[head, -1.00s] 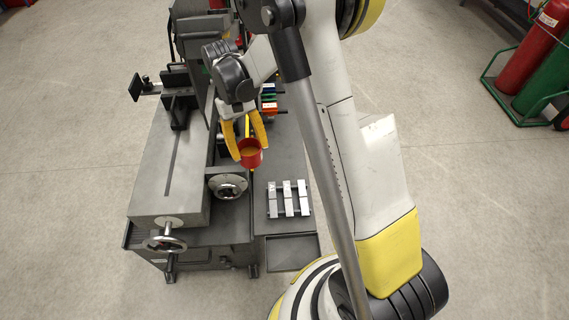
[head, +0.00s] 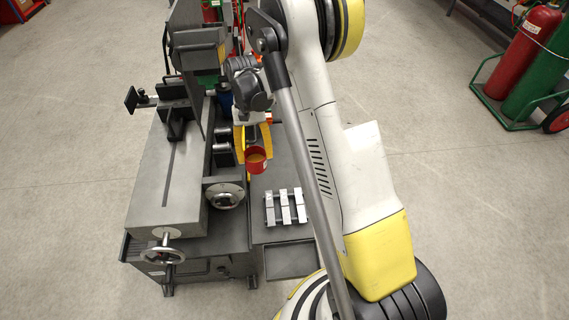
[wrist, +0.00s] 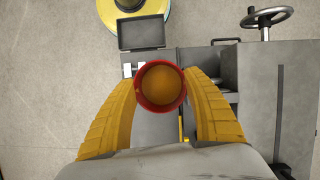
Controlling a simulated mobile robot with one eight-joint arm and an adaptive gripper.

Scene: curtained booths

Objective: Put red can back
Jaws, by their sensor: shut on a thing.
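The red can (head: 257,168) is open at the top, with a tan-orange inside. It is held upright or nearly so above the grey bench beside the machine. My gripper (head: 254,153) has yellow fingers, one on each side of the can, shut on it. In the wrist view the red can (wrist: 161,109) sits between the two fingers of my gripper (wrist: 161,92), seen from above. I cannot tell how high it is above the bench.
A grey machine with handwheels (head: 225,195) stands close on the left of the can. Silver blocks (head: 285,207) lie on the bench in front, before an empty dark tray (head: 290,260). A blue object (head: 225,101) shows behind. Gas cylinders (head: 527,60) stand far right.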

